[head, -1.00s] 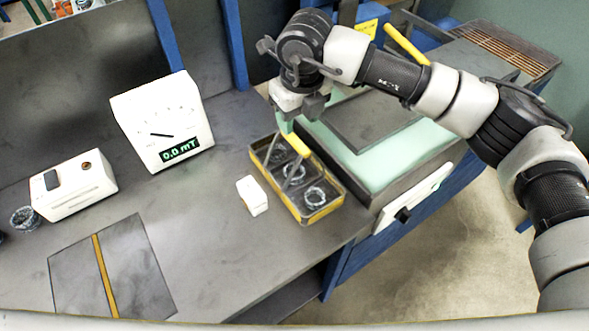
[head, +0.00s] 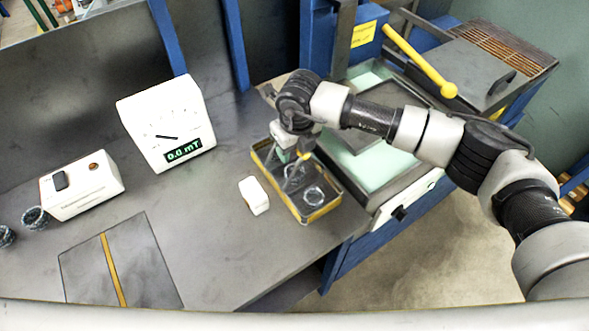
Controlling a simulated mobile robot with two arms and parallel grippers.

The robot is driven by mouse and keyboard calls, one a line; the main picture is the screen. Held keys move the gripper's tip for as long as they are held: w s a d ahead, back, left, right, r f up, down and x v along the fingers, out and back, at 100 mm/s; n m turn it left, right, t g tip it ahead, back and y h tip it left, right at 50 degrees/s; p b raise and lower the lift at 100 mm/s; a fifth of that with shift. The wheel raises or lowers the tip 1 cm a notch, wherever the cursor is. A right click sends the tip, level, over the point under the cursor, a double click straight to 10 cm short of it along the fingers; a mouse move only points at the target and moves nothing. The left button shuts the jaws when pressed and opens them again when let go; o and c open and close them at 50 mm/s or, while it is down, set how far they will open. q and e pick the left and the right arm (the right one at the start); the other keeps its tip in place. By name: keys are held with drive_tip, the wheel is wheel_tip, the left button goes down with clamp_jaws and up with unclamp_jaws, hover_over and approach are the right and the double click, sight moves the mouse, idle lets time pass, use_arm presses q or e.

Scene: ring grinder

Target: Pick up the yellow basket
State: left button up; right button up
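The yellow basket (head: 323,211) is a shallow rectangular tray with yellow rims, standing on the grey bench beside the pale green machine tray. It holds metal rings (head: 313,196), and a raised handle with a yellow grip (head: 305,153) spans it. My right gripper (head: 291,152) points down over the far half of the basket, close to the handle grip. The wrist and fingers hide part of the handle, and whether the fingers are closed on it is unclear. My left gripper is not in view.
A small white block (head: 254,195) stands just left of the basket. The white meter (head: 167,122) reads 0.0 mT. A white box (head: 82,186) and dark rings (head: 35,218) are at left. The grinder with a yellow lever (head: 420,62) is at right.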

clamp_jaws()
drive_tip(key=shift+w+r, duration=0.1)
drive_tip(key=shift+r, duration=0.05)
